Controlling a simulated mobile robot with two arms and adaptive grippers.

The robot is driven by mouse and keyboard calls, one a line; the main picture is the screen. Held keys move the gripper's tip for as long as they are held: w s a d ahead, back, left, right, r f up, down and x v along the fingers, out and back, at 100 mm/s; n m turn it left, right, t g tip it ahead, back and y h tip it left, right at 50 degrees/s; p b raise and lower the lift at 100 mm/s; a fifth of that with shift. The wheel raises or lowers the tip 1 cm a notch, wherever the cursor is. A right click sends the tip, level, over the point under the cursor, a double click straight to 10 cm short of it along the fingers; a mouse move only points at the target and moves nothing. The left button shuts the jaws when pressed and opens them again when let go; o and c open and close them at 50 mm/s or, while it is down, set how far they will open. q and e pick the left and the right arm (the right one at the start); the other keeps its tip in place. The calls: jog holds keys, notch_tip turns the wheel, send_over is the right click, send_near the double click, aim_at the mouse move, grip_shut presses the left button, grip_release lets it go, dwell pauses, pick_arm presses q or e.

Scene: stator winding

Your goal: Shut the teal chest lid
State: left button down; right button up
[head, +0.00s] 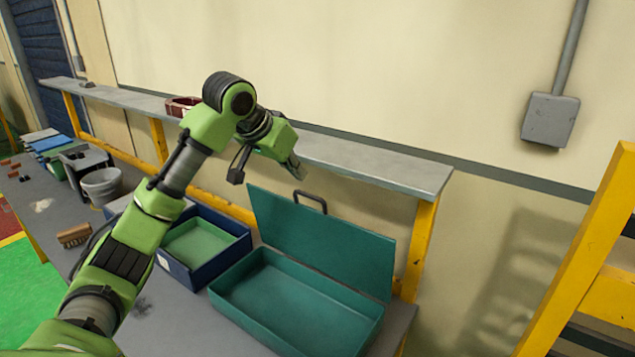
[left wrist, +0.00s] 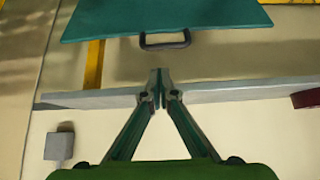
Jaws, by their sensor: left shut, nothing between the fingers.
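The teal chest (head: 297,305) stands open and empty on the workbench in the head view. Its lid (head: 318,243) is raised and leans back, with a dark handle (head: 311,199) on its upper edge. My left gripper (head: 298,170) is shut and empty, just above and behind the handle. In the left wrist view the shut fingertips (left wrist: 159,75) point toward the lid (left wrist: 165,18) and its handle (left wrist: 165,41), with a gap between them. My right gripper is not in view.
A grey shelf (head: 385,164) on yellow posts runs behind the chest. A blue box (head: 240,246) with a green inside is left of the chest. A grey bucket (head: 101,185) and a brush (head: 74,236) are farther left. A reddish box (head: 181,106) sits on the shelf.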

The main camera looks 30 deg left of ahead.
pick_arm(q)
jog(key=p+x, duration=0.4)
jog(key=x, duration=0.4)
jog(key=shift+w+f, duration=0.15)
jog(key=shift+w, duration=0.3)
jog(key=shift+w+f, duration=0.2)
jog(key=shift+f, duration=0.1)
